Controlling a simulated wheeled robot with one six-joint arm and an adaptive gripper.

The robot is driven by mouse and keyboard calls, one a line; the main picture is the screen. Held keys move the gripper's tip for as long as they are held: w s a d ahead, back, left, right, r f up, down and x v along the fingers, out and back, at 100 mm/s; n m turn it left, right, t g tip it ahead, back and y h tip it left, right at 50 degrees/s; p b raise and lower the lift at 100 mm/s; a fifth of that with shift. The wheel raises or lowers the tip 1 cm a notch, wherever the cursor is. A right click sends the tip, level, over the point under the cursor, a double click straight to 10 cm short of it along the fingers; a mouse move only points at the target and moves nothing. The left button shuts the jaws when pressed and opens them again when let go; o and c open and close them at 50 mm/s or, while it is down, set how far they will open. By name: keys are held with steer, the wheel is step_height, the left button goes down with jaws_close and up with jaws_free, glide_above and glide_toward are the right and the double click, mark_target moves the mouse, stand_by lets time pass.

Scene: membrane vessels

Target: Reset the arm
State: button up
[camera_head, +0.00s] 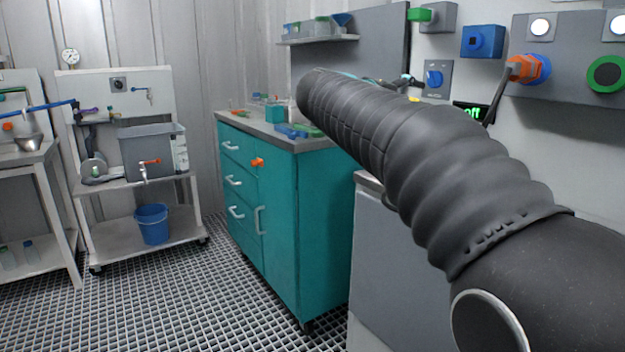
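My arm, in a black ribbed sleeve (430,165), reaches from the lower right corner up to the middle of the head view. Its far end stands in front of the right part of the teal cabinet's top. Small dark and teal parts (405,81) show just beyond the sleeve, near the wall. They may belong to my wrist or gripper, but they are too small and too covered to be sure. No fingers can be made out, and nothing held is visible.
The teal cabinet (322,230) with small items on top stands in the middle. A wall panel (575,80) with knobs and connectors is at the right. A wheeled rack (150,185) with a blue bucket (151,224) stands at the left. The grated floor (190,300) in front is clear.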

steer(key=s+a+f+g+y, duration=0.15)
steer(key=s+f+y, duration=0.25)
steer(key=f, duration=0.7)
steer(key=s+a+f+g+y, duration=0.1)
steer(key=s+f+g+y, duration=0.3)
steer(key=f, duration=0.6)
steer(key=s+f+m+y, duration=0.1)
steer(key=s+f, duration=0.3)
steer(key=s, duration=0.5)
steer(key=s+f+m+y+p, duration=0.1)
steer(key=s+f, duration=0.3)
steer(key=s, duration=0.5)
steer(key=s+f+m+y+p, duration=0.1)
steer(key=s+f+m+y, duration=0.2)
steer(key=s, duration=0.5)
steer(key=shift+s+a+f+t, duration=0.2)
steer(key=shift+s+f+t, duration=0.25)
steer(key=shift+f, duration=0.1)
